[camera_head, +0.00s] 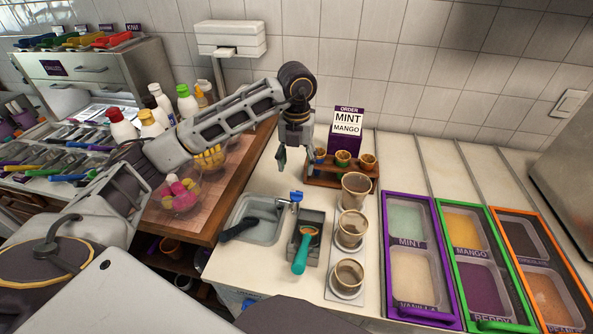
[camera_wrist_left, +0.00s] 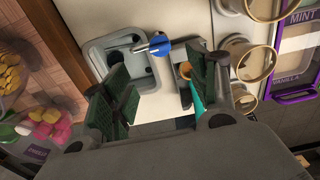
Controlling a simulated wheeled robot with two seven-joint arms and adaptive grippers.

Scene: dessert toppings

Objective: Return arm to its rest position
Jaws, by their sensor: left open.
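My left arm reaches in from the left, and its gripper (camera_head: 296,158) hangs fingers-down above the counter, left of the wooden cone holder (camera_head: 335,179). In the left wrist view, the fingers of this gripper (camera_wrist_left: 164,98) are spread apart with nothing between them. Below it are a small sink (camera_head: 247,213) with a blue-topped tap (camera_head: 296,196) and a teal-handled scoop (camera_head: 302,254) in a grey well. My right gripper is not in view.
An order sign (camera_head: 347,127) reads mint and mango. Cups (camera_head: 355,190) stand right of the scoop, beside a purple-framed tub tray (camera_head: 390,290). Bottles (camera_head: 122,130) and clear bowls with pink and yellow toppings (camera_head: 180,193) are near my left arm.

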